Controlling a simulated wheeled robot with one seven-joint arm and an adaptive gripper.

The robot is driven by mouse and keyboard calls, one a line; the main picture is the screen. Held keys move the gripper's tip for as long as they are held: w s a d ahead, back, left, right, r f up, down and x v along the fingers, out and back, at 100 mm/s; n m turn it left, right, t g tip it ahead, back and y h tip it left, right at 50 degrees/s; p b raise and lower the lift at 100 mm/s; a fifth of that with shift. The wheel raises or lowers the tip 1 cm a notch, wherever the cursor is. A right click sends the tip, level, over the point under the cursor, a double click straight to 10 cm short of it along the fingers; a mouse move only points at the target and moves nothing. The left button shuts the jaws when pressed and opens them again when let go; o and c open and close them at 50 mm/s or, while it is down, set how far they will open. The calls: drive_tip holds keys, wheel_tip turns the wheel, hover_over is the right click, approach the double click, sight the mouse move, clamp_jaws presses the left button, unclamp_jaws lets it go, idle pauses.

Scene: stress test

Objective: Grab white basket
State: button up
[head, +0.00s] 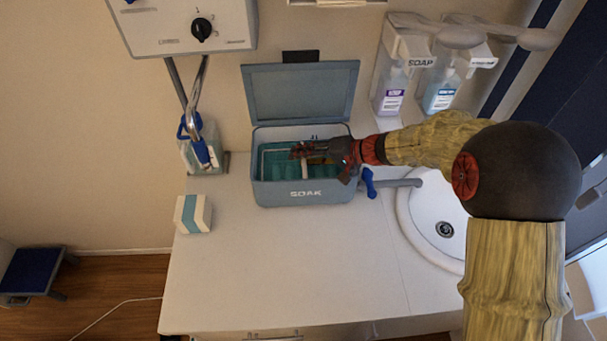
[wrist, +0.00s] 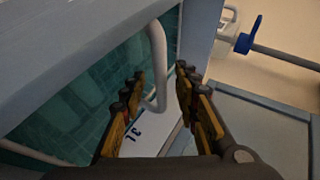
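The white basket shows mainly as a white handle (wrist: 157,60) inside the blue-grey SOAK box (head: 304,193). The rest of it is hard to make out in the teal liquid. In the wrist view, the bent handle comes down between the two fingers, nearer the left one. My gripper (wrist: 163,92) is open with a clear gap between its fingers. Whether a finger touches the handle cannot be told. In the head view, my gripper (head: 306,152) reaches into the box from the right, and a short pale piece of handle (head: 305,169) shows below it.
The box's lid (head: 302,92) stands open at the back. A sink (head: 440,222) is to the right, with a blue-levered tap (head: 369,183) by the box. A small white and teal carton (head: 193,214) stands left. Soap dispensers (head: 391,97) hang behind. The front counter is clear.

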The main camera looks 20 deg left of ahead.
drive_tip(key=c, duration=0.7)
clamp_jaws()
idle(0.4)
